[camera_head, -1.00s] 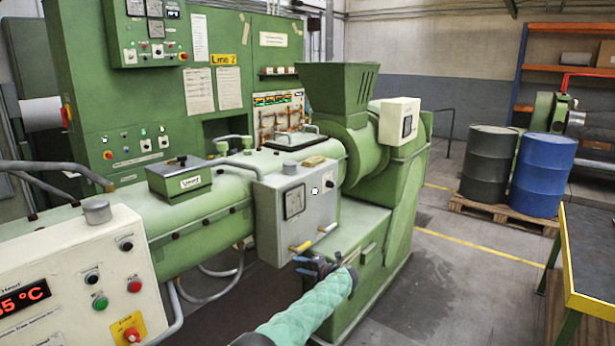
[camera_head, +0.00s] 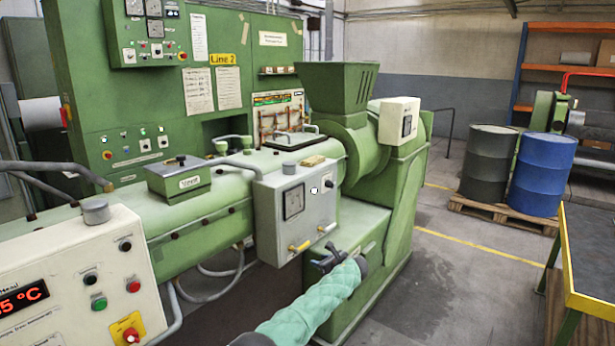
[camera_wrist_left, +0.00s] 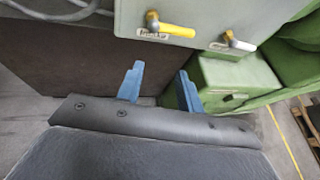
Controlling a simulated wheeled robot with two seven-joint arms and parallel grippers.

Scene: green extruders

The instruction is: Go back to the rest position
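My left arm, in a mint-green sleeve, comes in at the bottom of the head view. My right gripper does not show.
The green extruder (camera_head: 215,195) fills the left and middle. A white control panel (camera_head: 75,280) stands at lower left. Dark and blue drums (camera_head: 541,175) stand on a pallet (camera_head: 500,212) at right. A yellow-edged table (camera_head: 590,255) is at far right. The floor between is clear.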

